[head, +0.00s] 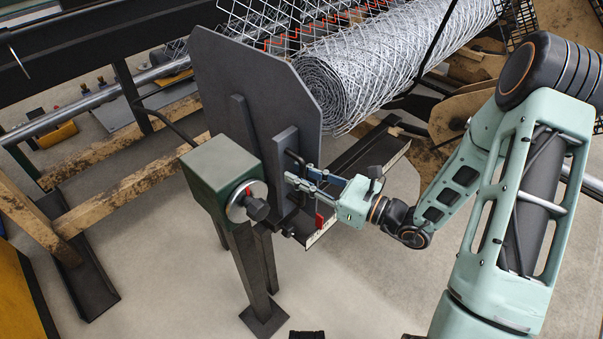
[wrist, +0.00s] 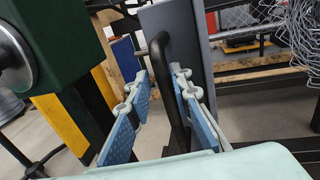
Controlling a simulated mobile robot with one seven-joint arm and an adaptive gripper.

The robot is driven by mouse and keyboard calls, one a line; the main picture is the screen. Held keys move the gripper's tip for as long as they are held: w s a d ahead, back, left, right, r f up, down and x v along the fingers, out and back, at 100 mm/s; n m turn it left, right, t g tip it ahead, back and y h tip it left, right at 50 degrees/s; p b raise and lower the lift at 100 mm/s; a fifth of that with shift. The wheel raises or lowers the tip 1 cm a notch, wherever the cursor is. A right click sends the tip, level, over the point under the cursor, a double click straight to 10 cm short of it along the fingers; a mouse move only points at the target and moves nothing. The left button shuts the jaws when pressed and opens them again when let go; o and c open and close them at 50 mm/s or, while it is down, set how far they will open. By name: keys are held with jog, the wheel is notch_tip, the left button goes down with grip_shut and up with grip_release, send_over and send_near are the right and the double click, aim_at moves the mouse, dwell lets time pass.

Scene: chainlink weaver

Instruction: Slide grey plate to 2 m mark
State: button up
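The grey plate (head: 232,85) stands upright at the end of a roll of wire mesh (head: 385,60). It also shows in the wrist view (wrist: 187,45). A black bar handle (head: 294,163) sits on the plate's near side. My gripper (head: 300,180) is at this handle. In the wrist view the handle (wrist: 163,65) stands between the two blue-padded fingers (wrist: 160,85), which are apart, with a visible gap on the left side. A red pointer (head: 320,221) sits beside a pale scale strip (head: 322,232) on the rail below. I cannot read its marks.
A green box with a round dial (head: 222,172) stands on a dark post just left of the handle. It is close on the left in the wrist view (wrist: 60,40). The dark rail (head: 372,155) runs up and right below the roll. Wooden beams (head: 130,185) lie left.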

jog(key=shift+r, duration=0.1)
jog(key=shift+s+d, duration=0.1)
jog(key=shift+d, duration=0.25)
jog(key=v, duration=1.1)
jog(key=shift+s, duration=0.15)
